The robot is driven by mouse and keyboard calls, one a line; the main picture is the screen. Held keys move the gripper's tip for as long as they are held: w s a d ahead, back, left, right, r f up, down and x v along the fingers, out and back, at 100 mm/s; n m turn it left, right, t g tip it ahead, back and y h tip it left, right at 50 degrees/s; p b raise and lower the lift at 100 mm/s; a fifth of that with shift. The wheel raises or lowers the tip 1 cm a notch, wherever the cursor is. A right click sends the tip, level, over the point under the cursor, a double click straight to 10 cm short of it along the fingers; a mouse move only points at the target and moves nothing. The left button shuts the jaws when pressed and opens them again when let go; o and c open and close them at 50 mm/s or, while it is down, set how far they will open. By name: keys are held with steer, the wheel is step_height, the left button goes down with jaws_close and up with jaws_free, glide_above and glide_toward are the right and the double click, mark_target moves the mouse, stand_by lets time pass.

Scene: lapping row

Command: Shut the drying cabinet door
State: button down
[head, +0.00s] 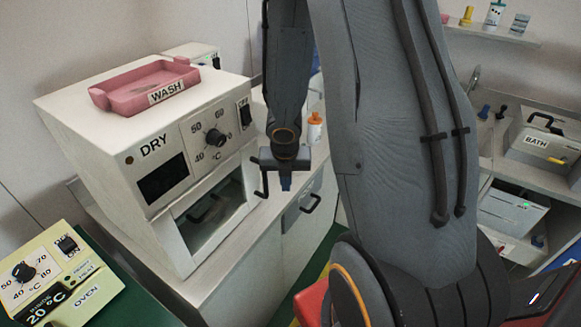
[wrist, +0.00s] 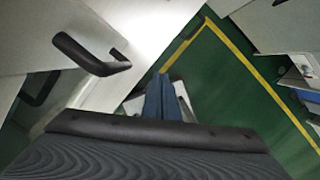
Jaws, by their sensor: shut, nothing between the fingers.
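The white drying cabinet (head: 92,121), marked DRY, stands on the counter at left. Its door (head: 219,240) is at the lower front, with a white frame around a dark window. I cannot tell whether the door is flush or ajar. A black upright handle (head: 262,180) shows at its right edge, partly behind my gripper. My gripper (head: 286,184) points down just right of this handle, with its blue fingers together and empty. In the wrist view, the fingers (wrist: 165,98) are apart from a black handle (wrist: 88,54) on a pale panel at upper left.
A pink WASH tray (head: 150,86) sits on the cabinet. A cream OVEN unit (head: 62,270) stands at lower left. A counter drawer handle (head: 311,204) is below my gripper. The BATH unit (head: 540,140) is at right. Green floor (wrist: 215,90) with yellow lines lies open below.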

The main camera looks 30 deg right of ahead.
step_height(320, 180, up, 10)
steer(key=s+d+p, duration=0.1)
steer(key=s, duration=0.1)
steer(key=shift+d+f, duration=0.2)
stand_by(0.5)
